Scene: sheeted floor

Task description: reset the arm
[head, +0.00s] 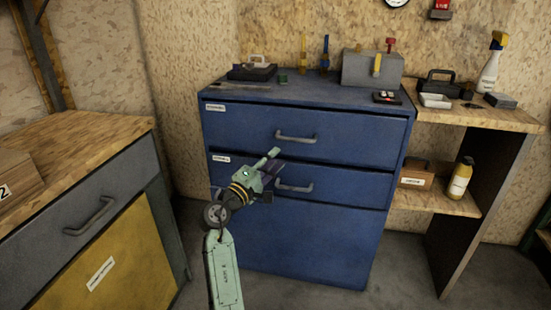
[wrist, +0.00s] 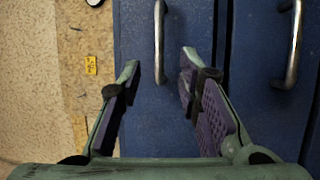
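My gripper (head: 275,167) is raised in front of the blue drawer cabinet (head: 300,240) in the head view. In the wrist view my gripper (wrist: 158,75) has its two fingers spread apart with nothing between them. Beyond the fingertips is a metal drawer handle (wrist: 160,40), which looks apart from them. The second drawer handle (wrist: 290,45) is to the right in the wrist view. In the head view the upper handle (head: 296,138) shows clear, and the lower handle (head: 294,187) is just right of my gripper. Both drawers look closed.
A wooden-topped workbench (head: 70,165) with a grey drawer and yellow door stands at left. A grey toolbox (head: 370,70) and small tools sit on the cabinet. A wooden side shelf (head: 470,115) at right holds a spray bottle (head: 490,65) and a yellow bottle (head: 460,180).

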